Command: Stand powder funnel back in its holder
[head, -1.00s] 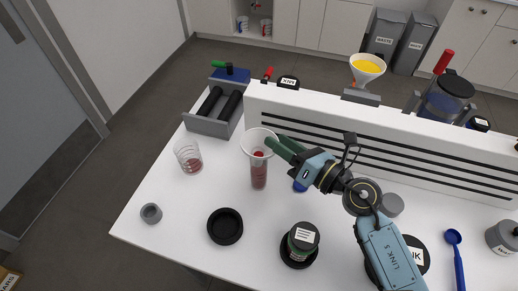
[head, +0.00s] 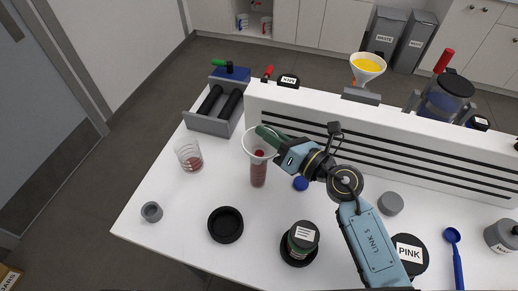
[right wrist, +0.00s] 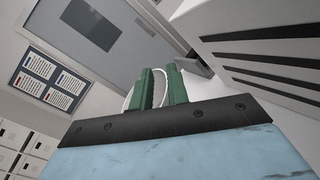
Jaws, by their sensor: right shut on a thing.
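The clear powder funnel (head: 249,147) is on the white table's left half, its wide mouth upward. It is over a clear tall jar with red powder (head: 258,178); I cannot tell whether its stem is inside the jar. My right gripper (head: 268,134) has its green fingers shut on the funnel's rim from the right. In the right wrist view, the funnel's pale rim (right wrist: 129,98) shows at the green fingers. A small grey ring-shaped stand (head: 151,212) is at the front left, empty; I cannot tell whether it is the holder. My left gripper is not in view.
A clear beaker with red powder (head: 187,157) stands left of the jar. A black round dish (head: 225,225) and a green jar (head: 303,237) are in front. A slotted white riser (head: 400,125) runs behind, with another funnel holding yellow powder (head: 366,64) on top.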

